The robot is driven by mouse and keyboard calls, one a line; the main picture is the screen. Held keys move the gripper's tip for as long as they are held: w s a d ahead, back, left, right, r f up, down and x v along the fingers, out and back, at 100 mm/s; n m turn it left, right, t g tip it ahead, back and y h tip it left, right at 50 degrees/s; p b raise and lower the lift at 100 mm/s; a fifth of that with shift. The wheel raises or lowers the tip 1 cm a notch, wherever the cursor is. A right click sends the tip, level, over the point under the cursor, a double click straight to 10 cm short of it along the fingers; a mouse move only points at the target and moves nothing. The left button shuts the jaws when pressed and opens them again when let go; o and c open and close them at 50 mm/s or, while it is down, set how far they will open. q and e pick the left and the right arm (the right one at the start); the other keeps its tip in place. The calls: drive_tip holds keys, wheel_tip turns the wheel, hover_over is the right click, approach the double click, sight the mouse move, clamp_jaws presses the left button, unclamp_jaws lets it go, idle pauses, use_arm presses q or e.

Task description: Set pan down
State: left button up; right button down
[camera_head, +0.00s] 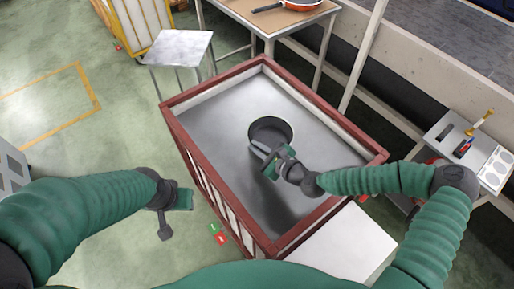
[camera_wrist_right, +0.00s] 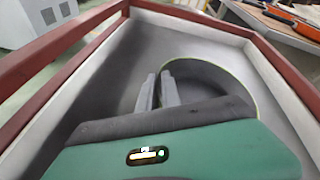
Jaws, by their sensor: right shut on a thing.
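A dark round pan (camera_head: 271,131) with a thin light rim is inside a red-framed bin (camera_head: 215,172) with a grey metal floor. My right gripper (camera_head: 262,151) reaches into the bin and is shut on the near side of the pan. In the right wrist view the two fingers (camera_wrist_right: 157,90) meet the pan (camera_wrist_right: 205,78) at its left edge; its handle cannot be made out. I cannot tell whether the pan touches the bin floor. My left gripper (camera_head: 166,222) hangs outside the bin at the left, apart from everything; its finger gap is not clear.
An orange pan (camera_head: 283,6) lies on a table behind the bin. A small metal stand (camera_head: 178,48) and a yellow-framed cart (camera_head: 138,25) are at the back left. A conveyor (camera_head: 455,45) runs along the right, with a tool tray (camera_head: 470,148) nearby. The left floor is mostly clear.

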drive_tip(key=c, duration=1.5)
unclamp_jaws()
drive_tip(key=shift+a, duration=0.1)
drive_tip(key=shift+c, duration=0.2)
drive_tip(key=shift+r, duration=0.1)
drive_tip(key=p+v, duration=0.1)
drive_tip(key=v, duration=1)
drive_tip(key=shift+s+d+r+p, duration=0.1)
drive_tip(key=shift+s+d+p, duration=0.15)
drive_tip(key=shift+p, duration=0.15)
drive_tip(key=shift+s+d, duration=0.15)
